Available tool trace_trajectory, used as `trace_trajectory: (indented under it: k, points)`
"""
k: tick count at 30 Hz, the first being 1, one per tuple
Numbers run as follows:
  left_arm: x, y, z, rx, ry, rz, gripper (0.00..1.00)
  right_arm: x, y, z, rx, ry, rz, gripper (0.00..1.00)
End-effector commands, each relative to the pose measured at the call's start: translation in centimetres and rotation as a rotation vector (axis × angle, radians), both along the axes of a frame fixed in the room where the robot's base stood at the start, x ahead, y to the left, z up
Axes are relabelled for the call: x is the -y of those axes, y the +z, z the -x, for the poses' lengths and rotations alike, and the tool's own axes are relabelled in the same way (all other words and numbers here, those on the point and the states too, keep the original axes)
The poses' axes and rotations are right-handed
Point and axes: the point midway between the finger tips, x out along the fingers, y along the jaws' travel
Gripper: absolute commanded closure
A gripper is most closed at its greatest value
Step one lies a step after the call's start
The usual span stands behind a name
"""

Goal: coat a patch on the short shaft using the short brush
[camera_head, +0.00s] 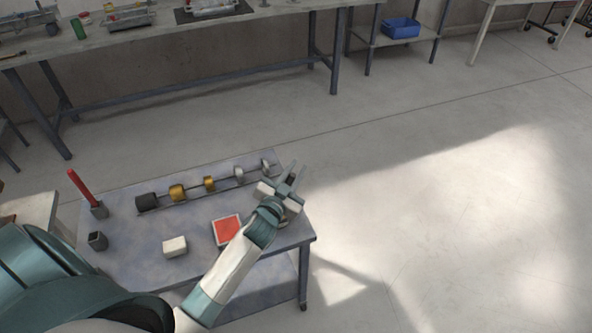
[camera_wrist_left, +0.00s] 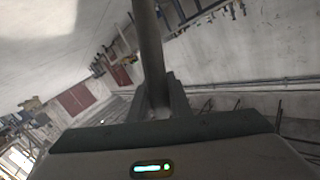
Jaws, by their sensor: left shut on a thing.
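My left gripper (camera_head: 292,174) reaches over the right end of the small table. It is shut on a dark grey rod (camera_wrist_left: 149,45), which looks like a brush handle; no bristles can be made out. A shaft assembly (camera_head: 222,182) lies along the table's back, with a black part at its left end, two gold parts and pale grey parts toward the right. The gripper is close to its right end; I cannot tell if anything touches. A tall red-handled tool (camera_head: 82,188) stands in a holder at the left. A second dark holder (camera_head: 97,241) looks empty.
A square tray with a red surface (camera_head: 227,231) lies below the shaft, beside my left forearm. A whitish block (camera_head: 174,246) sits left of it. The small table's right edge (camera_head: 314,238) is near the gripper. Open floor (camera_head: 450,200) lies to the right; a long workbench (camera_head: 180,45) stands behind.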

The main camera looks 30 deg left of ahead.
Motion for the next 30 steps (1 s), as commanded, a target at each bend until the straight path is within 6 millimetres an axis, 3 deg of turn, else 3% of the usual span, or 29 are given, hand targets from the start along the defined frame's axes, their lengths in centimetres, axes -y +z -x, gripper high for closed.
trace_trajectory:
  k: [30]
  points:
    - [-0.01, -0.84, 0.01, 0.000, 0.000, 0.000, 1.00, 0.42, -0.61, 0.02, 0.000, 0.002, 0.004, 1.00]
